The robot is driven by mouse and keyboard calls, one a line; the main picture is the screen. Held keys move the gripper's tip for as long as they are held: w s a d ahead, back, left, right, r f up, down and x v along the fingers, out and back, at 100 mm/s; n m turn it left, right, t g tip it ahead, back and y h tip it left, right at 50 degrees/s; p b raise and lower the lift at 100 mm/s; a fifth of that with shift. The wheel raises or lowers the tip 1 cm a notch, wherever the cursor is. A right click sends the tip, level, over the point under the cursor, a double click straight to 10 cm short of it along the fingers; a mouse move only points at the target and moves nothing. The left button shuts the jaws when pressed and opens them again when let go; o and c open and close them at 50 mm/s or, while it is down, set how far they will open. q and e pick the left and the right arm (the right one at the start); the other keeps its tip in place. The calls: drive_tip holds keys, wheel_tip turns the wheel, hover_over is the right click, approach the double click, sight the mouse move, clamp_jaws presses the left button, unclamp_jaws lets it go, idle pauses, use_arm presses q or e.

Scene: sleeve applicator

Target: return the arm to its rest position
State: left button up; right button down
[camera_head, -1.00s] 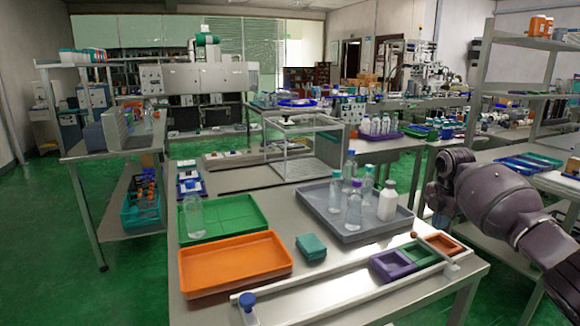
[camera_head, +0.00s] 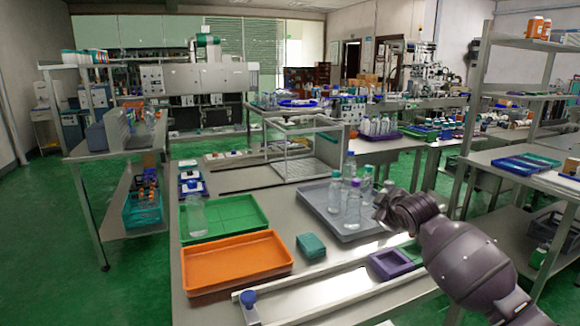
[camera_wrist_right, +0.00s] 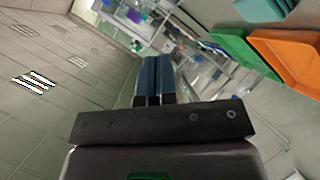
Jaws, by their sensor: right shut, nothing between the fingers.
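My right arm (camera_head: 460,255) comes in from the lower right in the head view and reaches over the right end of the near bench. Its wrist (camera_head: 408,212) is in front of the right side of the grey tray, and its fingers cannot be made out there. In the right wrist view my right gripper (camera_wrist_right: 154,75) shows two blue fingers pressed together with nothing between them. That view is tilted, with ceiling on the left and bench items at the upper right. My left gripper is not in view.
The grey tray (camera_head: 318,218) holds clear bottles (camera_head: 352,205). A green tray (camera_head: 240,212) with one clear bottle (camera_head: 196,215), an orange tray (camera_head: 235,262) and a teal block (camera_head: 311,246) lie left. A purple bin (camera_head: 378,262) sits beside my arm. A shelf rack (camera_head: 465,140) stands right.

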drive_tip(key=s+a+f+m+t+y+p, duration=0.1)
drive_tip(key=s+a+f+m, duration=0.15)
drive_tip(key=s+f, duration=0.5)
drive_tip(key=s+a+f+m+t+y, duration=0.1)
drive_tip(key=s+f+m, duration=0.25)
drive_tip(key=s, duration=0.75)
drive_tip(key=s+d+f+m+g+h, duration=0.1)
drive_tip(key=s+f, duration=0.4)
drive_tip(key=s, duration=0.6)
drive_tip(key=s+d+f+m+g+h+p, duration=0.1)
drive_tip(key=s+d+f+m, duration=0.1)
drive_tip(key=s+f, duration=0.4)
drive_tip(key=s+d+f+m+g+h, duration=0.1)
drive_tip(key=s+d+f, duration=0.2)
drive_tip(key=s, duration=1.3)
wheel_tip(320, 180, down, 3)
drive_tip(key=shift+s+d+f+g+h+p, duration=0.2)
drive_tip(key=shift+s+d+g+h+p, duration=0.1)
drive_tip(key=shift+d+g+h+p, duration=0.1)
